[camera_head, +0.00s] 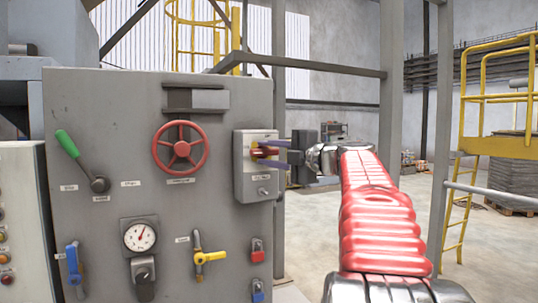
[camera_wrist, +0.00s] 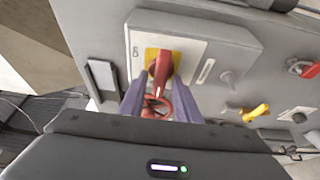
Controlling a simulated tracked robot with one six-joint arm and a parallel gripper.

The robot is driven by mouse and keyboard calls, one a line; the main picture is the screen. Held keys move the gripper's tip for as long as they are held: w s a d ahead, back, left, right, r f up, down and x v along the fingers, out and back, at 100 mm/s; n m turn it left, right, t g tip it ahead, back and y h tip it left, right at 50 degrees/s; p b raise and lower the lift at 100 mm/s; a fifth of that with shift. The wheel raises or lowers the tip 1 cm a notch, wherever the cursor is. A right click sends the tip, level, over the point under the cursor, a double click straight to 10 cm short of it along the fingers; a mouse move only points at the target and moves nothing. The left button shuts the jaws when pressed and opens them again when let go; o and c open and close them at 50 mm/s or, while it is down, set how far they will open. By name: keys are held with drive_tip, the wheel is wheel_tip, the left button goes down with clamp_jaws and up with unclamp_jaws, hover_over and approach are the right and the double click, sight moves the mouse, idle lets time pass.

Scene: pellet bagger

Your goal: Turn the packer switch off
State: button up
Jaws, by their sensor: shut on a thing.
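The switch is a red rotary handle (camera_wrist: 162,70) on a yellow plate (camera_wrist: 152,55), set on a grey box (camera_head: 243,178) at the right edge of the grey panel. In the head view the red handle (camera_head: 258,152) is partly covered by my fingers and lies about level. My gripper (camera_wrist: 158,88) reaches in from the right in the head view (camera_head: 266,152), its two purple-grey fingers on either side of the handle and shut on it. The position marks around the handle are too small to read.
Left of the switch on the panel (camera_head: 100,225) are a red handwheel (camera_head: 180,147), a green lever (camera_head: 68,143) and a gauge (camera_head: 140,236). Below are a yellow valve handle (camera_head: 210,257) and a red padlock-like part (camera_head: 257,251). Open floor (camera_head: 330,240) lies to the right.

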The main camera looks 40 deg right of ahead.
drive_tip(key=shift+f, duration=0.25)
drive_tip(key=o, duration=0.7)
drive_tip(key=shift+r, duration=0.1)
drive_tip(key=shift+s, duration=0.1)
drive_tip(key=s, duration=0.4)
drive_tip(key=s+d, duration=0.1)
drive_tip(key=s, duration=0.8)
drive_tip(key=shift+s+d, duration=0.2)
